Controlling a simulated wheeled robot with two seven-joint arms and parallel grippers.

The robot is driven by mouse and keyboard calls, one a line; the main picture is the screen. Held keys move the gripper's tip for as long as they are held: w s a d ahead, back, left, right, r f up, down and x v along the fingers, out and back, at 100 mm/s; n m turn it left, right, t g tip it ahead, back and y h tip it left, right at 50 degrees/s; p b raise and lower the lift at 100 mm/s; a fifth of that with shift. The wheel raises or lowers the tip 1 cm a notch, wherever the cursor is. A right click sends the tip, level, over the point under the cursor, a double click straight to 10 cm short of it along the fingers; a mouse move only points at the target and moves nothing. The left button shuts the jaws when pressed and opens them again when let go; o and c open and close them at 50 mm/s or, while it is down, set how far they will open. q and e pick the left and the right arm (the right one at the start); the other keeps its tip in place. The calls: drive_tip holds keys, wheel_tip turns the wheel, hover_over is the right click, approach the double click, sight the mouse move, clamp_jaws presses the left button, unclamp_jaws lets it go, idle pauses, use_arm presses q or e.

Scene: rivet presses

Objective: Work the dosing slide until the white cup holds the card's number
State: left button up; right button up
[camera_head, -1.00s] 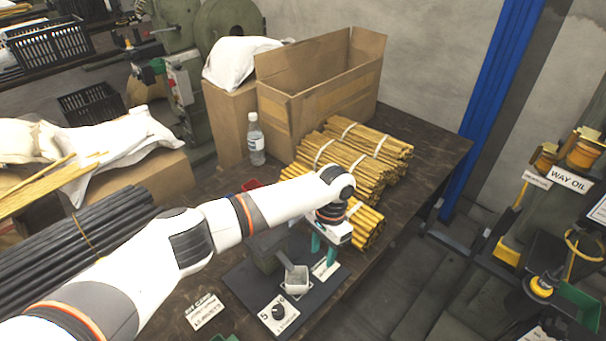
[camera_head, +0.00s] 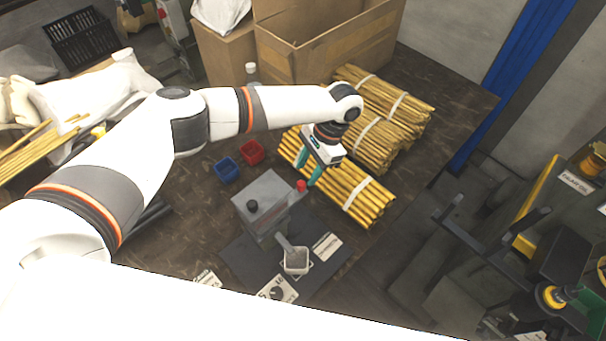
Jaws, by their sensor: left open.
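The grey dosing box (camera_head: 263,192) with a black knob on top stands on a dark base plate (camera_head: 236,258). A red knob (camera_head: 301,186) sits at its right side, on what looks like the slide. The white cup (camera_head: 296,261) stands below the box's spout; its contents are too small to tell. A card with a black dial or dot (camera_head: 278,291) lies in front, its number unreadable. Another card (camera_head: 207,279) is partly covered by a white part. My left gripper (camera_head: 308,173) is open, its teal fingertips close to the red knob; contact cannot be told.
Tied bundles of yellow rods (camera_head: 350,192) lie just right of and behind the gripper. A blue bin (camera_head: 226,170) and a red bin (camera_head: 252,152) stand left of it. A white label (camera_head: 327,247) lies beside the cup. A cardboard box (camera_head: 330,45) stands behind.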

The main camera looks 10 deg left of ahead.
sight(301, 183)
use_arm(q)
drive_tip(key=x, duration=0.3)
drive_tip(key=shift+a+f+p, duration=0.1)
drive_tip(key=shift+f+p, duration=0.2)
drive_tip(key=shift+f, duration=0.05)
drive_tip(key=shift+s+f, duration=0.1)
drive_tip(key=shift+f, duration=0.3)
drive_tip(key=shift+c, duration=0.2)
clamp_jaws()
use_arm(e)
drive_tip(key=shift+w+a+r, duration=0.25)
drive_tip(key=shift+w+r, duration=0.3)
drive_tip(key=shift+w, duration=0.25)
